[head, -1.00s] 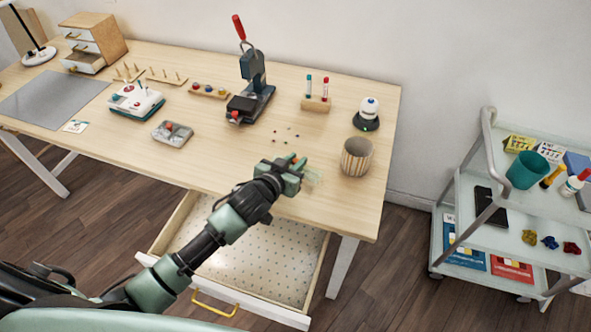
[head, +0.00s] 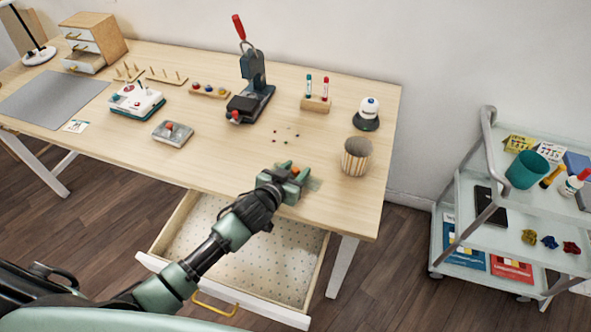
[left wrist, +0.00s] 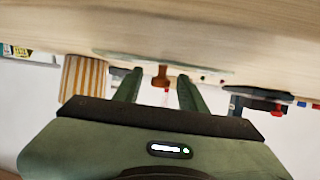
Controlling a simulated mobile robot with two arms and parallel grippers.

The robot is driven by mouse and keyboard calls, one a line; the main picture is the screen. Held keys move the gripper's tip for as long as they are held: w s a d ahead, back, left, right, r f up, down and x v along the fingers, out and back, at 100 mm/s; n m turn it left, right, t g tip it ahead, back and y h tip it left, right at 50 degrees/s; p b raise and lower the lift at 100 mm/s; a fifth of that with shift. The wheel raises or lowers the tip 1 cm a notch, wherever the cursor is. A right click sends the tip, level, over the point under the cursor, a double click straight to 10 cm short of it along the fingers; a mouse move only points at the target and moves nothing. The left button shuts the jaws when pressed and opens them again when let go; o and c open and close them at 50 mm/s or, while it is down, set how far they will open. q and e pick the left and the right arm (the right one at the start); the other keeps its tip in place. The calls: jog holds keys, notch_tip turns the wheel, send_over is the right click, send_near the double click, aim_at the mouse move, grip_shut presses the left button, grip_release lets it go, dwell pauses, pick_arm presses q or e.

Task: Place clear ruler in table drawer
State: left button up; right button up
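The clear ruler (head: 314,184) lies on the table near its front right, a faint see-through strip mostly hidden by my gripper. In the left wrist view it is a thin greenish strip (left wrist: 205,67) on the wood, with an orange-brown knob (left wrist: 160,76) standing from it. My left gripper (head: 296,174) is low over the ruler. Its fingers (left wrist: 158,88) are apart on either side of the knob, with gaps showing. The table drawer (head: 277,263) is pulled open below the front edge; its dotted bottom looks empty. My right gripper is out of view.
A striped cup (head: 356,157) stands right of my gripper. Several small beads (head: 286,135) lie behind it, with a press (head: 250,90) farther back. My left arm crosses above the open drawer. A cart (head: 520,210) stands to the right.

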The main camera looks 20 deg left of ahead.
pick_arm(q)
jog(key=shift+f+b, duration=0.15)
jog(key=shift+b, duration=0.2)
jog(key=v, duration=0.8)
jog(key=shift+w, duration=0.1)
